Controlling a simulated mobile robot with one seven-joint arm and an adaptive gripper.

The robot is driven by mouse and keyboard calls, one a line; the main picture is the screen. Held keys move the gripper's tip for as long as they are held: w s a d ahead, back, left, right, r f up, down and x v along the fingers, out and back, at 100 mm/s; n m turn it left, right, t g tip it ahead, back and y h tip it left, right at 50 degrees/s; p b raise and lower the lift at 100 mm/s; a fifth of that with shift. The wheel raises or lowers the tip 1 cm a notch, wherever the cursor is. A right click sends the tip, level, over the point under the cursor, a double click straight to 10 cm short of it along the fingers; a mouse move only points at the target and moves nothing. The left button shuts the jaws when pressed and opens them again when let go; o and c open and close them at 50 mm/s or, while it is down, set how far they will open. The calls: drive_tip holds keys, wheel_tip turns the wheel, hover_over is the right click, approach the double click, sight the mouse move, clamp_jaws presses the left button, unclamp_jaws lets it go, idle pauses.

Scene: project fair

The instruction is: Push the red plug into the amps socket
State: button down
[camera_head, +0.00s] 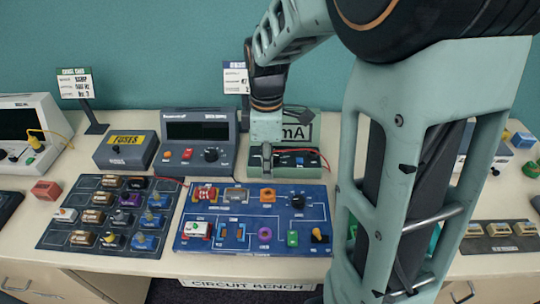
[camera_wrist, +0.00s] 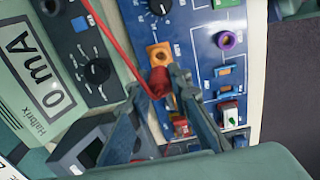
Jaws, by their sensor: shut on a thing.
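My gripper (camera_wrist: 157,80) is shut on the red plug (camera_wrist: 158,84) in the wrist view; a red lead runs from the plug to the upper left. The plug shows just below an orange block (camera_wrist: 160,53) of the blue circuit board; I cannot tell whether they touch. The meter (camera_wrist: 40,75), reading 0 mA, lies to the left, with a black knob and a blue button. I cannot pick out the amps socket with certainty. In the head view my gripper (camera_head: 267,166) is in front of the meter (camera_head: 300,124), above the far edge of the board, and the plug is hidden.
The blue circuit board (camera_head: 214,246) carries several blocks and switches. A dark parts tray (camera_head: 63,231) lies to its left. A grey power supply (camera_head: 200,131) stands beside the meter, with a fuse box (camera_head: 126,152) further left. My arm covers the right part of the bench.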

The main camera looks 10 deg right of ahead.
drive_tip(key=shift+f+b, duration=2.2)
drive_tip(key=shift+f, duration=0.9)
drive_tip(key=shift+f+b, duration=0.4)
drive_tip(key=shift+f, duration=0.55)
idle(0.5)
drive_tip(key=c, duration=1.2)
unclamp_jaws()
drive_tip(key=shift+r, duration=0.15)
drive_tip(key=shift+r+p, duration=3.3)
drive_tip(key=shift+r, duration=0.6)
